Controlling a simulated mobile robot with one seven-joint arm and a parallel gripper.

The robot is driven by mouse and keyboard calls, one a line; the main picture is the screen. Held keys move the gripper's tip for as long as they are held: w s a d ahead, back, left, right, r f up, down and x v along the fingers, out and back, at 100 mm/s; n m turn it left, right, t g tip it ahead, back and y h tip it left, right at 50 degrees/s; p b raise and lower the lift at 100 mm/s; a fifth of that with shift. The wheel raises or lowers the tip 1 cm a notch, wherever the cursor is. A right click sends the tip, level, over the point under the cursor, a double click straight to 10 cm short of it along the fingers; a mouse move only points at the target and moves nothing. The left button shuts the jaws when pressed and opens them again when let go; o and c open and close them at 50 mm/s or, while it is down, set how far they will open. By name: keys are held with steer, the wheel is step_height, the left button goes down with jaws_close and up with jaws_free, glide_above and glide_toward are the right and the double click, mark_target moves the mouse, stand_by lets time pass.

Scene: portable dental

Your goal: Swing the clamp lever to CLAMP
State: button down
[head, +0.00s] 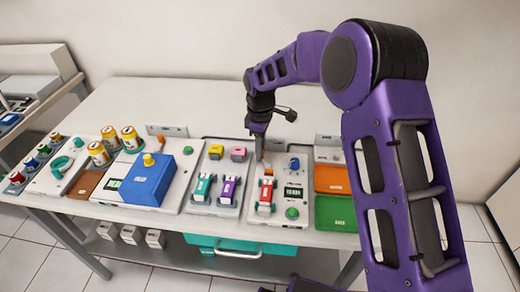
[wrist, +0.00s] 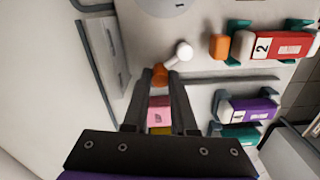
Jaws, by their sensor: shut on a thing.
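The clamp lever shows in the wrist view as an orange grip (wrist: 160,77) beside a short white post (wrist: 184,50). My gripper (wrist: 164,76) is shut on the orange grip, at the back of the white panel. In the head view my gripper (head: 260,155) reaches down to the panel behind the red block (head: 267,190), and its fingers hide most of the lever. The red block, marked 2 in the wrist view (wrist: 275,45), sits in teal holders, with an orange block (wrist: 219,47) at its end. I cannot read any CLAMP marking.
A pink block (head: 238,154) and a yellow block (head: 215,151) stand left of my gripper. A blue knob (head: 294,163) and green button (head: 292,213) share the lever's panel. Orange and green trays (head: 335,213) lie to the right. The table's back strip (head: 190,100) is clear.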

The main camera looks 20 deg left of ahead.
steer(key=m, duration=0.1)
steer(key=d+m, duration=0.1)
steer(key=m, duration=0.1)
steer(key=shift+w+d+f+m, duration=0.1)
steer(key=shift+w+d+m, duration=0.1)
steer(key=shift+w+m, duration=0.15)
steer(key=m, duration=0.2)
steer(key=d+m, duration=0.1)
steer(key=shift+w+d+m, duration=0.1)
steer(key=shift+w+m, duration=0.1)
steer(key=shift+m, duration=0.15)
steer(key=m, duration=0.1)
steer(key=d+m, duration=0.1)
steer(key=m, duration=0.2)
steer(key=shift+s+d+m, duration=0.1)
steer(key=shift+d+m, duration=0.2)
steer(key=shift+d, duration=0.05)
steer(key=shift+s+d+f+m, duration=0.1)
steer(key=shift+d+m, duration=0.1)
steer(key=shift+m, duration=0.5)
steer(key=c, duration=0.7)
jaws_free()
steer(key=shift+r, duration=0.2)
